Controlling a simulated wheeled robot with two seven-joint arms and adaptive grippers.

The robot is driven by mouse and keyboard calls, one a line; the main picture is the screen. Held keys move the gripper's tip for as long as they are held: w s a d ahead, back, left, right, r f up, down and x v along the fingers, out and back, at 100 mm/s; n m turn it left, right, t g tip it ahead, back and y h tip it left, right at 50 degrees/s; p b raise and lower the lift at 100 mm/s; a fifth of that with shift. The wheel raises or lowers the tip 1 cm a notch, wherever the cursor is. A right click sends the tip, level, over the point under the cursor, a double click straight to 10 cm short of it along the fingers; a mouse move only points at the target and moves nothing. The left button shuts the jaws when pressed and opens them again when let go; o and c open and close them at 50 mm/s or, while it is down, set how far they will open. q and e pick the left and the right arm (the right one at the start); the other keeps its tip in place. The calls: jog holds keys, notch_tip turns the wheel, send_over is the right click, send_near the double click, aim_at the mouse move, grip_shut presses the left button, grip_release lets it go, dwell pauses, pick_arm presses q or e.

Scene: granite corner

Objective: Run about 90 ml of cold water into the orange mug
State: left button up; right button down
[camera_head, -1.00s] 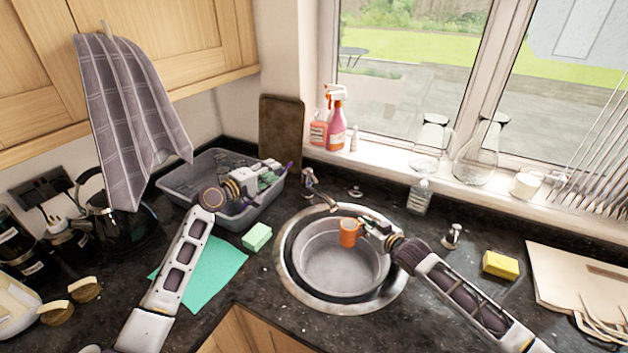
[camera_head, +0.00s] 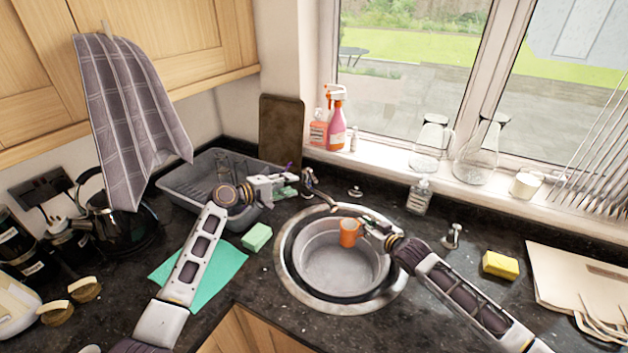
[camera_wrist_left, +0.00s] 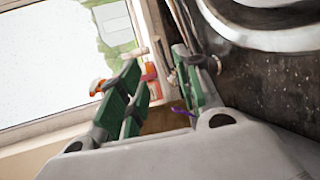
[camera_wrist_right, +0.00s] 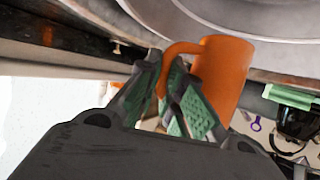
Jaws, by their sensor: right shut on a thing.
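The orange mug (camera_head: 349,233) is over the round sink (camera_head: 340,270), below and right of the tap spout (camera_head: 326,200). My right gripper (camera_head: 371,226) is shut on its handle; the right wrist view shows the mug (camera_wrist_right: 222,75) and the gripper (camera_wrist_right: 170,78) pinching the handle. The mug's inside and any water are hidden. My left gripper (camera_head: 290,183) is beside the tap base, its fingers apart in the left wrist view (camera_wrist_left: 162,88). Whether it touches the tap is unclear. No water stream shows.
A grey tub (camera_head: 190,183) stands behind my left arm. A green sponge (camera_head: 257,237) and teal cloth (camera_head: 215,272) lie left of the sink. A soap bottle (camera_head: 419,196), yellow sponge (camera_head: 500,265) and boards (camera_head: 570,285) are to the right. Glass jugs (camera_head: 432,145) stand on the sill.

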aim_at(314, 180)
pick_arm(q)
jog(key=shift+x, duration=5.9)
grip_shut()
